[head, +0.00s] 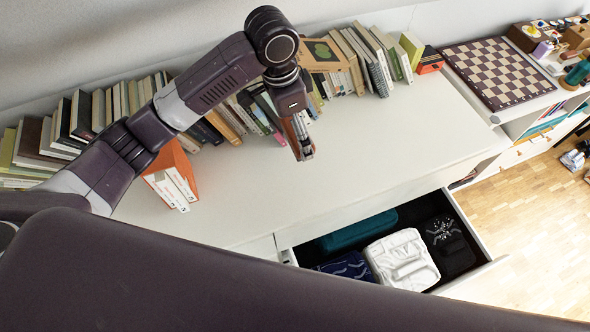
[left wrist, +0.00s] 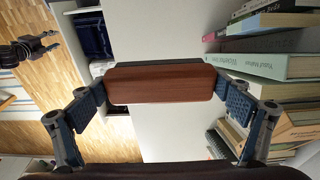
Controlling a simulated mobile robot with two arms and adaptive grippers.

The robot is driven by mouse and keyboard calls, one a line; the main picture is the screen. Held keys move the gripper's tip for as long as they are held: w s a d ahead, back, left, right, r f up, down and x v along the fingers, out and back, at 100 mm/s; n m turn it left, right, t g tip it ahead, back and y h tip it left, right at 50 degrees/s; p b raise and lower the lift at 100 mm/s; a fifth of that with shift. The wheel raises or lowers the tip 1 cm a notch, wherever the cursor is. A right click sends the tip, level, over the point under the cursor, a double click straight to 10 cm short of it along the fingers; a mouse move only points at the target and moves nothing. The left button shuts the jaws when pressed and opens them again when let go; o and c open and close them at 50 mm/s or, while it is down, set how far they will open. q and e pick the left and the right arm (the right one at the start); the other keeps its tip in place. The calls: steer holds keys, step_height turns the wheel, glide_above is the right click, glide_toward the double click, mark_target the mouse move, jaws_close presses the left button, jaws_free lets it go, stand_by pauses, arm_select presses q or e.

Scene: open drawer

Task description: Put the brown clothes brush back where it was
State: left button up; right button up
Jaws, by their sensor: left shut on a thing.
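The brown clothes brush (left wrist: 160,84) has a smooth reddish-brown wooden back and a dark edge behind it. My left gripper (left wrist: 160,92) is shut on it, one finger at each end. In the head view the brush (head: 291,136) is seen nearly edge-on, and my left gripper (head: 304,150) hangs over the white cabinet top, in front of the books. I cannot tell the exact height of the brush above the top. My right gripper (left wrist: 38,46) is small at the far left of the left wrist view, over the wooden floor; its jaws are too small to judge.
The white cabinet top (head: 340,175) is clear right of the gripper. A row of books (head: 375,60) lines the wall; an orange-and-white box file (head: 172,180) stands left. Below, an open drawer (head: 468,222) holds folded white (head: 402,258), teal, navy and black clothes. A chessboard (head: 498,70) lies right.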

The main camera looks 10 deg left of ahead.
arm_select(q)
steer(key=p, duration=0.2)
glide_above(296, 176)
steer(key=f, duration=1.2)
steer(key=shift+s+a+f, duration=0.1)
steer(key=shift+s+a, duration=0.05)
steer(key=shift+a, duration=0.05)
step_height(296, 176, down, 5)
steer(key=shift+r, duration=0.15)
steer(key=shift+f, duration=0.2)
arm_select(e)
steer(key=shift+w+a+r, duration=0.25)
steer(key=shift+w+r, duration=0.05)
steer(key=shift+r, duration=0.3)
steer(key=shift+w+a+r, duration=0.2)
steer(key=shift+w+r, duration=0.1)
steer(key=shift+r, duration=0.3)
arm_select(q)
steer(key=shift+f, duration=0.15)
steer(key=o, duration=0.8)
arm_select(e)
steer(key=shift+a, duration=0.1)
